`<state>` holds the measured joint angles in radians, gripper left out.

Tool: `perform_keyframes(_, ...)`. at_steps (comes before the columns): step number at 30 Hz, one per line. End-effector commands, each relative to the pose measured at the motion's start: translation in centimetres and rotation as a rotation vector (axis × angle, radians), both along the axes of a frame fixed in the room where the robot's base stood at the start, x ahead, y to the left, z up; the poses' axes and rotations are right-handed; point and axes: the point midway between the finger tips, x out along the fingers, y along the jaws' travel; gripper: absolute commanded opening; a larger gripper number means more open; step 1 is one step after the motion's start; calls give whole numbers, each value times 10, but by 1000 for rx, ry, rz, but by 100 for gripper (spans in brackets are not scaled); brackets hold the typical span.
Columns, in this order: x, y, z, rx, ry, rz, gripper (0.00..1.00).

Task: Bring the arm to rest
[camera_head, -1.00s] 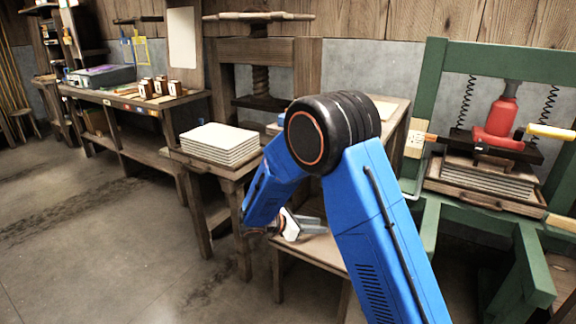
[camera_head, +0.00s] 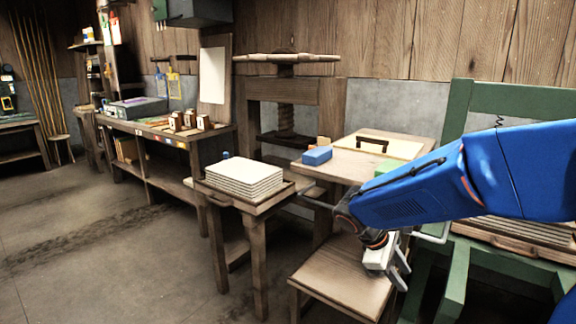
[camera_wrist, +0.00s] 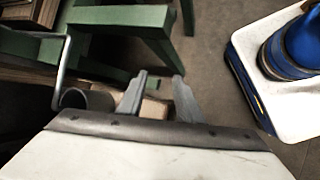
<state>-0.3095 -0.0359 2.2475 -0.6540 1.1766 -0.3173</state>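My arm is bent, with its blue link reaching in from the right edge of the head view. My gripper (camera_head: 402,268) hangs at its lower end, over or in front of a low wooden bench (camera_head: 340,278). In the wrist view the gripper's two grey fingers (camera_wrist: 160,82) stand apart with a gap between them. Nothing shows held between them. Green beams of the press stand beyond the fingers, and I cannot tell how far away they are.
The green press (camera_head: 515,97) stands close behind my arm, partly hidden by it. A wooden table (camera_head: 335,165) carries a blue block (camera_head: 317,156) and a pale board with a dark handle (camera_head: 372,144). A white stack (camera_head: 243,178) sits on a stand. Floor at left (camera_head: 90,230) is clear.

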Motion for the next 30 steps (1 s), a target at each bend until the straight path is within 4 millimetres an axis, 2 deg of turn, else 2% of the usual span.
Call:
perform_keyframes(6,-48,-12,18,143,-113,-157,32)
perform_keyframes(14,-100,-15,32,312,-249,-339,32)
perform_keyframes(21,-144,-11,41,468,-375,-503,32)
perform_keyframes(30,-191,0,47,662,-532,-693,32)
